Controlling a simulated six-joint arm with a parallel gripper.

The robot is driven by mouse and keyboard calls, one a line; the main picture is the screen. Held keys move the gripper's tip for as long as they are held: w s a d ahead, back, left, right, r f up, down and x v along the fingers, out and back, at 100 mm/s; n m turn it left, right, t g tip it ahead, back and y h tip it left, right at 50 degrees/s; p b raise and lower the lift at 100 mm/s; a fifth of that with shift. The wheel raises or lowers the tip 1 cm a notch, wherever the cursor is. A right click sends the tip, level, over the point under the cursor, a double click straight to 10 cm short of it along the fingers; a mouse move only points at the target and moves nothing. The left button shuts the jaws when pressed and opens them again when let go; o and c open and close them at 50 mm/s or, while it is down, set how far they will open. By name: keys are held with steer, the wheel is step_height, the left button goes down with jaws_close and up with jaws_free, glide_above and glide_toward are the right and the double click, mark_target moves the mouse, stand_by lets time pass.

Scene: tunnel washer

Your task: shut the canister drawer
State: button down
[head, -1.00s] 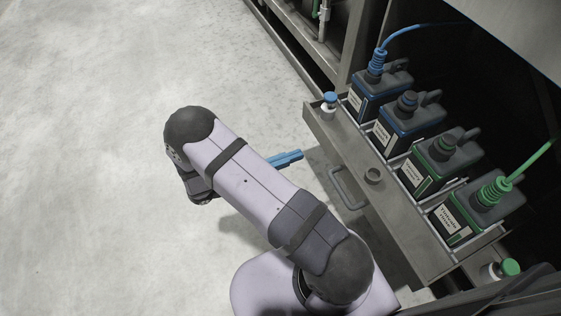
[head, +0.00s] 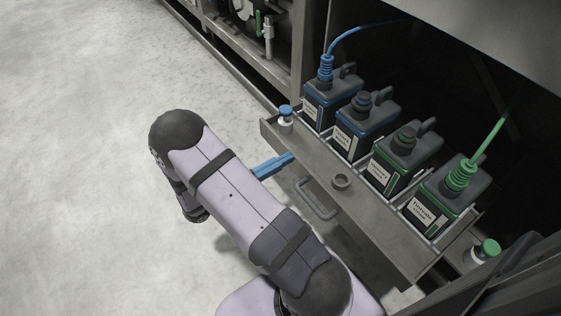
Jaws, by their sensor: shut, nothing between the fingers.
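The canister drawer (head: 375,215) stands out from the dark bay of the machine. It holds a row of several dark canisters, among them one with a blue hose (head: 329,100) and one with a green hose (head: 440,203). A loop handle (head: 316,200) is on the drawer's front. My gripper (head: 290,158) is blue and shut, with nothing in it. Its tip is at the drawer's front, towards the left end and above the handle in the picture. I cannot tell whether it touches.
A blue-capped bottle (head: 286,120) stands at the drawer's left end, and a green-capped bottle (head: 485,252) is beyond its right end. Blue and green hoses run back into the bay. The floor (head: 80,150) at left is clear.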

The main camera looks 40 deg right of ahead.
mark_target(314, 152)
steer(key=shift+d, duration=0.1)
steer(key=d+p, duration=0.5)
steer(key=d, duration=2)
steer(key=shift+d, duration=0.15)
steer(key=shift+d+r, duration=0.15)
steer(key=shift+d, duration=0.2)
steer(key=shift+a, duration=0.1)
steer(key=a+p, duration=0.4)
steer(key=a, duration=0.9)
steer(key=shift+a+p, duration=0.3)
steer(key=shift+a, duration=0.5)
